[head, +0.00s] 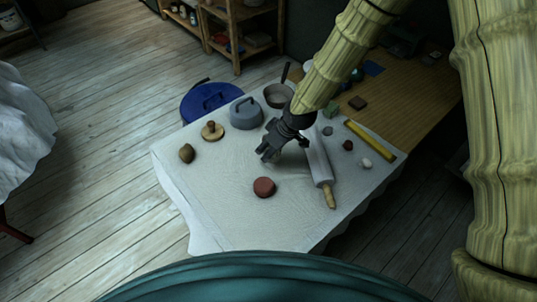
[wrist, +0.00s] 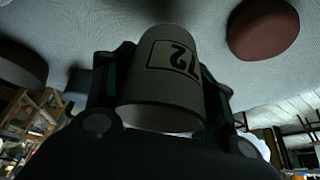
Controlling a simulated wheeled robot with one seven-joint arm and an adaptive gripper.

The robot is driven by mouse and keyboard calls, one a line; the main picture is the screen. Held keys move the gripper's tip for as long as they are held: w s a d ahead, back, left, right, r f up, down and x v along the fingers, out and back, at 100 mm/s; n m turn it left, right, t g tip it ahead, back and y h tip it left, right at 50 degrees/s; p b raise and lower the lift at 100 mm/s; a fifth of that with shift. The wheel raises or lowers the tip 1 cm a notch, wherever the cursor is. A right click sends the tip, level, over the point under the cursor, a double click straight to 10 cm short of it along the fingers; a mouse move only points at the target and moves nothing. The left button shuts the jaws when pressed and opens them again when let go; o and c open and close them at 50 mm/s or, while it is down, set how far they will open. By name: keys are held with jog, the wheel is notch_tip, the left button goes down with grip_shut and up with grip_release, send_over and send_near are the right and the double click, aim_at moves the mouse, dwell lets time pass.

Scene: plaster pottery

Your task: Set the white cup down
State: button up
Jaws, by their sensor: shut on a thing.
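A white cup (wrist: 165,85) with a black-framed number label sits between the fingers of my gripper (head: 268,156) in the wrist view. My gripper is shut on it, one finger on each side. In the head view my gripper is low over the white cloth (head: 225,215), around the middle of the table, and mostly hides the cup. I cannot tell whether the cup touches the cloth.
A reddish disc (head: 264,187) lies just in front of my gripper. A rolling pin (head: 316,158) is close on the right. A grey lidded thing (head: 246,115) and a wooden knobbed disc (head: 212,132) stand left. The cloth's front left is clear.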

jog(key=shift+f+p, duration=0.4)
jog(key=shift+f, duration=1.75)
jog(key=shift+f, duration=0.2)
jog(key=o, duration=1.2)
jog(key=shift+r, duration=0.15)
